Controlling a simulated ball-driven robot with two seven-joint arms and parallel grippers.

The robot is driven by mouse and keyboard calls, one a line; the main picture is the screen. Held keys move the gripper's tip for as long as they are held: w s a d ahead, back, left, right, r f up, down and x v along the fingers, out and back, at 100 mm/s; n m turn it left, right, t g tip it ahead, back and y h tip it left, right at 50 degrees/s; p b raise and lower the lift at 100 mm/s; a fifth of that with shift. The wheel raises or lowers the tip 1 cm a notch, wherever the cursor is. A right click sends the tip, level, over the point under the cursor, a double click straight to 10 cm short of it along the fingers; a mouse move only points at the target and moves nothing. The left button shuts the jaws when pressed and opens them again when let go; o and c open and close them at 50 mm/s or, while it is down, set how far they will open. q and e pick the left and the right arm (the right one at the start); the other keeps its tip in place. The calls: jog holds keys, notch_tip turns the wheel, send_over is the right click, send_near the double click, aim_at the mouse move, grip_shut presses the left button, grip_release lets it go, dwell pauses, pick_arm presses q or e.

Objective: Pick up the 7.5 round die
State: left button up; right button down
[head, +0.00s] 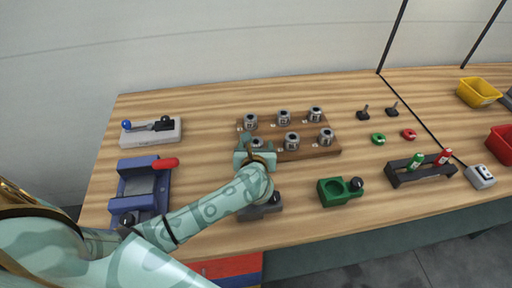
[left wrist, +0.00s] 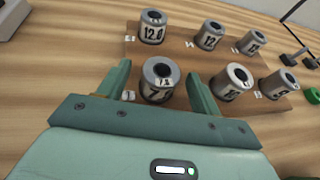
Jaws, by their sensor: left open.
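The round die whose label starts with a 7 (left wrist: 159,80), a short grey steel cylinder with a dark bore, stands upright at the near left of the wooden die board (head: 318,152). In the head view, that die (head: 257,142) is partly hidden by my left gripper. My left gripper (head: 255,153) is open at the die. In the left wrist view, its two green fingers (left wrist: 157,81) stand on either side of the die, and I cannot tell whether they touch it. The rest of the label is too small to read surely. My right gripper is not in view.
A blue vise (head: 140,187) is at left, a green block (head: 338,190) at right. Bare wood lies left of the board.

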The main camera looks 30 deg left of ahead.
aim_at(256, 141)
pick_arm(q)
jog(key=shift+x, duration=0.95)
jog(key=shift+s+f, duration=0.1)
jog(key=shift+d, duration=0.1)
jog(key=c, duration=1.4)
grip_shut()
jog(key=shift+r+p, duration=0.4)
jog(key=shift+r, duration=0.25)
notch_tip(256, 141, up, 3)
jog(key=shift+f+p, duration=0.15)
jog(key=shift+p, duration=0.95)
jog(key=s+d+r+p, duration=0.2)
jog(key=d+r+p, duration=0.1)
jog(key=d, duration=0.3)
jog(key=s+d+r+p, duration=0.2)
jog(key=d+r+p, duration=0.2)
jog(key=d+r, duration=0.2)
jog(key=shift+s+d, duration=0.35)
jog(key=shift+d, duration=0.25)
